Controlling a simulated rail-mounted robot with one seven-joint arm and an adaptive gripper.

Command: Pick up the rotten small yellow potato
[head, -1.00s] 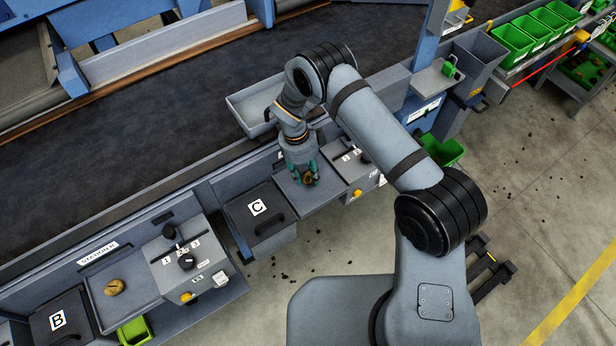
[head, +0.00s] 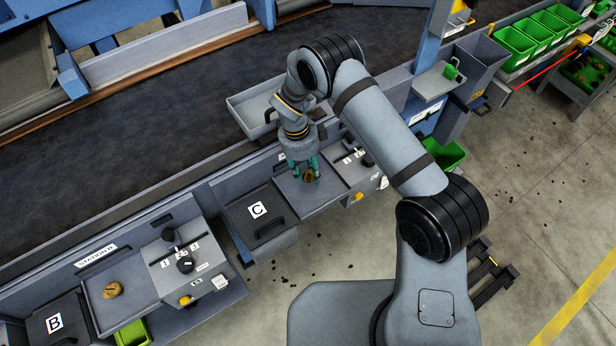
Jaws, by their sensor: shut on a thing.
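A small yellow-brown potato with dark patches (head: 308,176) is between the teal fingertips of my gripper (head: 306,174). My gripper is shut on it, pointing down over the grey tray (head: 290,187) to the right of the lid marked C. The fingers hide part of the potato, and I cannot tell how far it is above the tray. Another yellow-brown potato (head: 112,290) lies in the tray at the lower left, under the Station B label.
The black lid marked C (head: 258,212) and a control panel with a knob (head: 356,158) flank the tray. Green bins (head: 512,40) line the upper right.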

